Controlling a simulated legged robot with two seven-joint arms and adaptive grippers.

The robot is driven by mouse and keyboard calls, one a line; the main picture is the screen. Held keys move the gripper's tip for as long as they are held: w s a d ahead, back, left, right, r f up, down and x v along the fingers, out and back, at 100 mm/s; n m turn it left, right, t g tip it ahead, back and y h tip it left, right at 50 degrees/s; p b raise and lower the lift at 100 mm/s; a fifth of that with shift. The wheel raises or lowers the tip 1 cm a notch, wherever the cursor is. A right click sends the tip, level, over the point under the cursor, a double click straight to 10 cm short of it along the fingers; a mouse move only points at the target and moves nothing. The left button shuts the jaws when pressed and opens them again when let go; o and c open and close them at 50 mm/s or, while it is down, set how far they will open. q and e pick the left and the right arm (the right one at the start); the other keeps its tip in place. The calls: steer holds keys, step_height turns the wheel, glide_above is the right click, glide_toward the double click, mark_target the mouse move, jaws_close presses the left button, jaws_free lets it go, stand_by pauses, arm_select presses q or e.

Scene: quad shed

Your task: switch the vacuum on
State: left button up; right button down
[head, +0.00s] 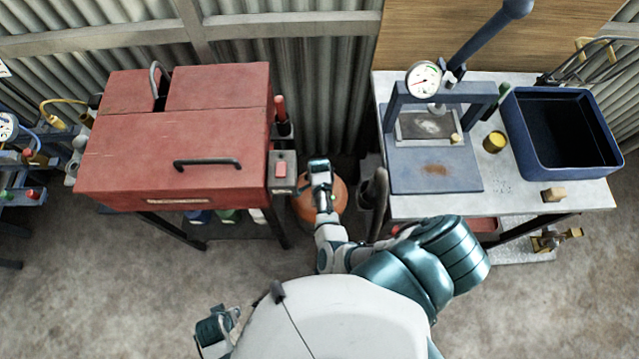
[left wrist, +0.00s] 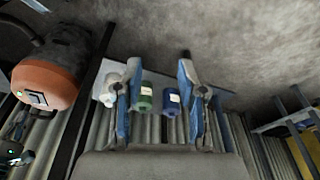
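The vacuum (head: 337,197) is a rounded orange body on the floor between the red cabinet and the right bench. My right gripper (head: 319,164) is above it and hides part of its top; its finger gap is not clear. In the left wrist view the vacuum (left wrist: 48,82) is at the left, orange and dark, with a dark square patch on the orange part. My left gripper (left wrist: 158,62) is open and empty, its blue-padded fingers wide apart, away from the vacuum.
The red cabinet (head: 200,130) carries a grey box with a red button (head: 281,170), close left of my right gripper. The right bench (head: 400,205) holds a press and a blue tub (head: 513,130). Green (left wrist: 144,99) and blue (left wrist: 172,99) containers stand on a low shelf.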

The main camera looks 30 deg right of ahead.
arm_select(q)
steer(key=shift+s+f+p, duration=0.1)
steer(key=shift+f+p, duration=0.6)
steer(key=shift+f, duration=1.6)
